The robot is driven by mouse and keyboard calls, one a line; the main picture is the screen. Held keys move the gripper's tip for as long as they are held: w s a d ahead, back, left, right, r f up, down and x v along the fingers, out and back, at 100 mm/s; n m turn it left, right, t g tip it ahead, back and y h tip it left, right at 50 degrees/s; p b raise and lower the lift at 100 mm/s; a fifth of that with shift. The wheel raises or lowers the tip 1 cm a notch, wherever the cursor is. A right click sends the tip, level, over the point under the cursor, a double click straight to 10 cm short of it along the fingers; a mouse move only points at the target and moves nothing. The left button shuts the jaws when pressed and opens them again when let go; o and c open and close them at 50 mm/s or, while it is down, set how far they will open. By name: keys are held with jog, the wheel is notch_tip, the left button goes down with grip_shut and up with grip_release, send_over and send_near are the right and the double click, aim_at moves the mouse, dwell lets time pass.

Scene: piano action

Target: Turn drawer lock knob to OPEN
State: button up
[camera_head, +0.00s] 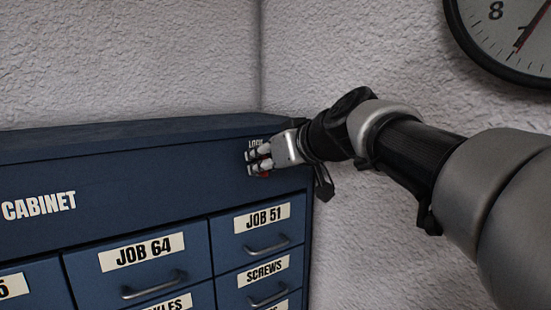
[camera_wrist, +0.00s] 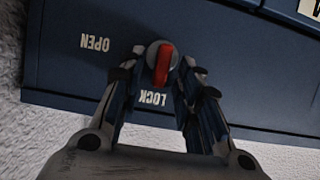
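The lock knob (camera_wrist: 163,63) is a round grey disc with a red bar handle, on the front of the blue cabinet (camera_head: 130,180). In the wrist view the red bar points down toward the LOCK label (camera_wrist: 153,98); the OPEN label (camera_wrist: 95,43) lies to the upper left. My gripper (camera_wrist: 163,74) is open, with one fingertip on each side of the knob and visible gaps to the red bar. In the head view my gripper (camera_head: 258,161) is at the cabinet's upper right front and covers most of the knob.
Labelled drawers with handles, such as the JOB 51 drawer (camera_head: 262,228) and the JOB 64 drawer (camera_head: 145,265), sit below the knob. A rough white wall (camera_head: 370,60) stands behind and right of the cabinet. A clock (camera_head: 510,30) hangs at upper right.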

jog(key=shift+c, duration=0.2)
grip_shut()
dwell(0.5)
jog(key=f+m+y+b, duration=0.1)
jog(key=m+y+b, duration=0.1)
jog(key=m+b, duration=0.1)
jog(key=w+d+f+m+y+b, duration=0.1)
jog(key=m+y+b, duration=0.1)
jog(key=m, duration=0.3)
jog(key=d+m+g+y+b, duration=0.1)
jog(key=m+y+b, duration=0.2)
jog(key=m+b, duration=0.1)
jog(key=shift+w+d+f+m, duration=0.15)
jog(key=shift+w+f+m, duration=0.2)
jog(key=shift+m, duration=0.25)
jog(key=shift+b, duration=0.35)
dwell(0.3)
jog(key=shift+o, duration=0.2)
grip_release()
jog(key=shift+s, duration=0.1)
